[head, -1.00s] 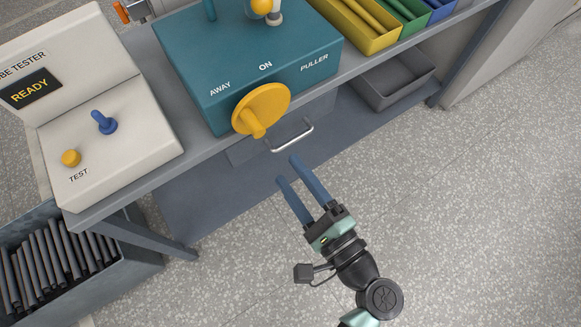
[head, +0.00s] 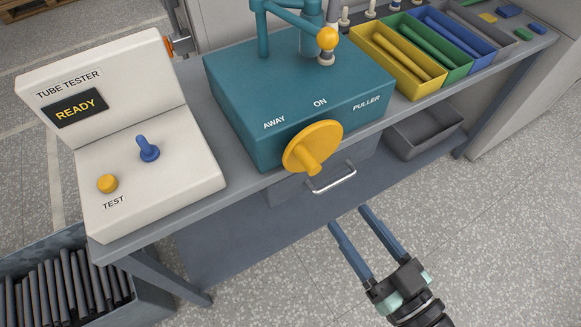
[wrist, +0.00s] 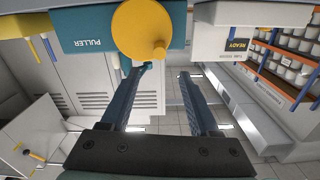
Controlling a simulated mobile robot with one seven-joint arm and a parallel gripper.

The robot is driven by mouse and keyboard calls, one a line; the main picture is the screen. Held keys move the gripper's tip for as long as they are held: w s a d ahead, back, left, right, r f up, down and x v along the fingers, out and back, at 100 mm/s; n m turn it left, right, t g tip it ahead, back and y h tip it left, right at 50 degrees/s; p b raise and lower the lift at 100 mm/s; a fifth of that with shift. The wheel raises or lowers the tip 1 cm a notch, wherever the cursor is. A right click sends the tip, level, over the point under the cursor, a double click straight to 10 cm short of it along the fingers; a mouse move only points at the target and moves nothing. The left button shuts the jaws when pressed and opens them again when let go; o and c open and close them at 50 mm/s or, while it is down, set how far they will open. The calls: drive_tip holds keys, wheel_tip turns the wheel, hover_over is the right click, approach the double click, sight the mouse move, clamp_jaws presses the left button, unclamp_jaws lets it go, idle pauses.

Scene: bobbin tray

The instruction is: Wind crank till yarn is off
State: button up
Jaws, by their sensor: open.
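The crank is a yellow disc with a stub handle (head: 313,148) on the front of a teal box (head: 330,95) marked AWAY, ON and PULLER. In the wrist view the yellow crank (wrist: 141,30) is at the top, its knob towards the lower right of the disc. My gripper (head: 348,214) is open and empty, in front of the bench, below and to the right of the crank, apart from it. Teal arms stand on the box, with a yellow ball (head: 327,39) above a pale and grey part. I cannot make out any yarn.
A white tube tester (head: 150,170) reading READY stands left of the box. Yellow, green and blue bins (head: 405,92) with tubes stand at the right. A drawer handle (head: 332,180) sticks out below the crank. A crate of dark tubes (head: 140,300) is at lower left.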

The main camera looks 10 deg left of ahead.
sight(313, 167)
drive_tip(key=p+x, duration=0.1)
drive_tip(key=x, duration=1.2)
drive_tip(key=shift+p, duration=0.4)
clamp_jaws()
